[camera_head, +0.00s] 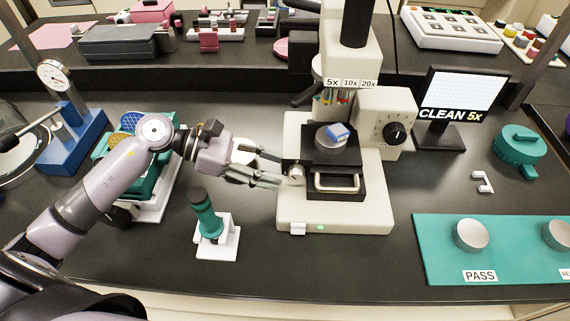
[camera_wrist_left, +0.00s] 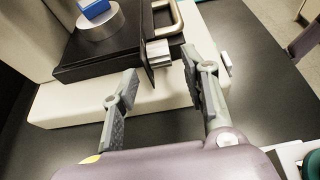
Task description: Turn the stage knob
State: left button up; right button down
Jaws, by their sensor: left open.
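The stage knob (camera_head: 296,173) is a small pale ridged cylinder on the left side of the microscope's black stage (camera_head: 329,157). The knob also shows in the left wrist view (camera_wrist_left: 158,53). My left gripper (camera_head: 279,171) is open and reaches in from the left, level with the knob. In the left wrist view, the two grey fingers (camera_wrist_left: 158,62) are spread apart with the knob at the gap between their tips. I cannot tell whether either finger touches it. My right gripper is not in view.
A silver puck with a blue block (camera_head: 338,133) sits on the stage. A black dial (camera_head: 397,133) is on the microscope's right box. A green-and-white stand (camera_head: 207,218) is below my left arm. A teal mat (camera_head: 440,265) lies at the right.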

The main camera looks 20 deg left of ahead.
aim_at(297, 174)
pick_arm(q)
jog(key=shift+p+x, duration=0.35)
jog(key=shift+x, duration=1.5)
jog(key=shift+c, duration=0.4)
grip_shut()
